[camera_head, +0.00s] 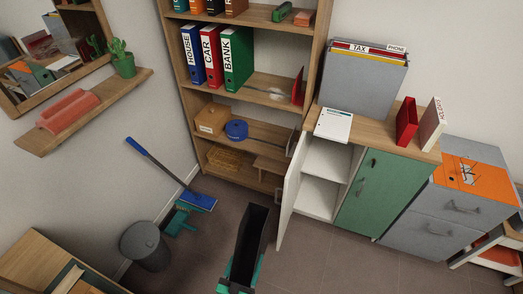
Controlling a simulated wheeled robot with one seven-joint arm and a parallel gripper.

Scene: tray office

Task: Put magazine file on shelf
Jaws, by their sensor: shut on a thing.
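The magazine file (252,232) appears as a tall, narrow, black open-topped box at the bottom centre of the head view. My gripper (245,264) shows as teal parts on both sides of its lower end and is shut on it. The file is held over the floor, in front of the wooden shelf unit (176,84) and apart from it. The file's lower end is partly hidden.
A white cabinet door (291,190) stands open right of the file, beside a green door (368,192). A grey bin (145,246), a broom (198,202) and a teal dustpan (180,221) are on the left. A lower shelf holds a wooden box (211,118) and a blue round item (237,130).

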